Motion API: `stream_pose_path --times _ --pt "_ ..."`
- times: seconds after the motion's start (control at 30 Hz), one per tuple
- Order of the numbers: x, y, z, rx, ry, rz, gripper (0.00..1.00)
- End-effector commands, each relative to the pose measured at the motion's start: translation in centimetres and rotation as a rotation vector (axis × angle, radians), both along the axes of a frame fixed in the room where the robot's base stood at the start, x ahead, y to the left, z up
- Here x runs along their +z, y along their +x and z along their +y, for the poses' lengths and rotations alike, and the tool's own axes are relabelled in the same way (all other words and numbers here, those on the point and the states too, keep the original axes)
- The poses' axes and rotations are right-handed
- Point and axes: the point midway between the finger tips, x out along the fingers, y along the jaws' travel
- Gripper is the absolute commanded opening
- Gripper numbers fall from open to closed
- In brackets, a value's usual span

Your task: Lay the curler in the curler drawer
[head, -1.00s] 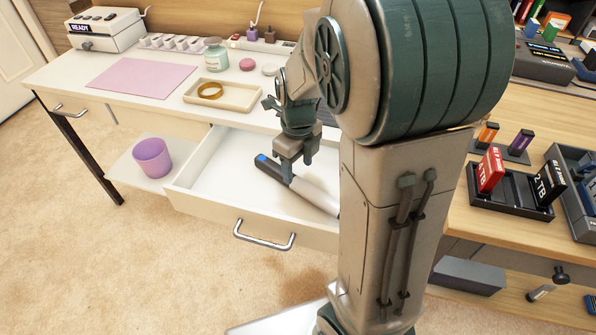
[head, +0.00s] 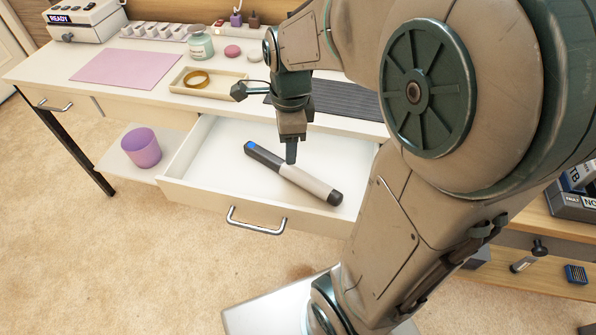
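The curler (head: 308,181), a rod with a dark handle, a blue tip at its left end, a grey barrel and a dark right end, lies diagonally in the open white curler drawer (head: 208,163). My gripper (head: 291,158) points down at the middle of the curler, over the drawer. Only one finger outline shows from this side, so its opening is hidden. I cannot tell whether the finger touches the curler or stands just behind it.
The drawer's metal handle (head: 256,222) faces the front. On the desk above are a pink mat (head: 133,68), a tray (head: 205,92) with a gold ring and a dark ribbed mat (head: 345,99). A purple cup (head: 141,148) stands on a low shelf at left. My arm covers the right side.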

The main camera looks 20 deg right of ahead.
Motion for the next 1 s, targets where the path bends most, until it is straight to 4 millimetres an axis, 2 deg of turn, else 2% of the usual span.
stream_pose_path --times 0.8,1.0 --pt "0.0 -7.1 1.2 1.421 -0.115 -0.089 0.55" --pt "-0.3 -8.3 1.4 1.692 -0.154 -0.090 0.55"
